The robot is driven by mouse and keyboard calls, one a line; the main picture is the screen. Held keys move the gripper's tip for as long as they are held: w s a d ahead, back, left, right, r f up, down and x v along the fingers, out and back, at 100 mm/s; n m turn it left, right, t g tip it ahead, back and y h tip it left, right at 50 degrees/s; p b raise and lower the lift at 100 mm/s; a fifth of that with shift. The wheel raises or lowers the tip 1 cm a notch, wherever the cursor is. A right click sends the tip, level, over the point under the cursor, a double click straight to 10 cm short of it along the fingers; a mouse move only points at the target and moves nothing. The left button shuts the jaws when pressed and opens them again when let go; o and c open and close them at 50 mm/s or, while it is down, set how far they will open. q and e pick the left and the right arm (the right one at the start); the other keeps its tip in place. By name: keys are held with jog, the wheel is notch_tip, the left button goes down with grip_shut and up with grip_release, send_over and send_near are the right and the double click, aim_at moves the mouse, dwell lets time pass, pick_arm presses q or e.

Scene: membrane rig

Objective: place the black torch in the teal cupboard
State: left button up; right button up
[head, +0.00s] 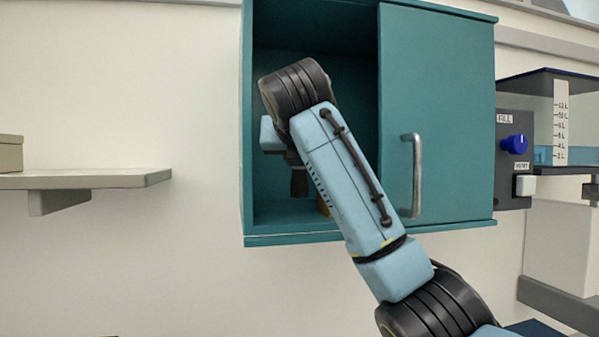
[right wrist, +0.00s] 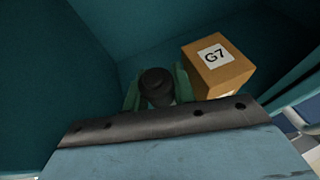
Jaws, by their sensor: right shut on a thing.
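The teal cupboard (head: 450,90) is on the wall, its left half open and its right half covered by a panel with a metal handle. My right arm reaches into the open half. The black torch (head: 299,184) hangs upright below my right wrist, inside the opening. In the right wrist view the torch (right wrist: 157,80) stands between the green fingers of my right gripper (right wrist: 158,90), which is shut on it. I cannot tell whether the torch's lower end touches the cupboard floor. My left gripper is not in view.
An orange-brown box marked G7 (right wrist: 220,72) sits in the cupboard just right of the torch; the arm mostly hides it in the head view. The cupboard floor left of the torch looks clear. A grey shelf (head: 100,180) is at left, a control panel (head: 514,160) at right.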

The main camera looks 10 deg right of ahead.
aim_at(299, 176)
notch_tip(299, 176, down, 3)
jog(key=shift+f, duration=0.1)
jog(key=shift+w+f+p, duration=0.2)
jog(key=shift+p, duration=0.3)
jog(key=shift+f, duration=0.2)
jog(key=o, duration=1)
jog(key=shift+o, duration=0.2)
jog(key=shift+r, duration=0.1)
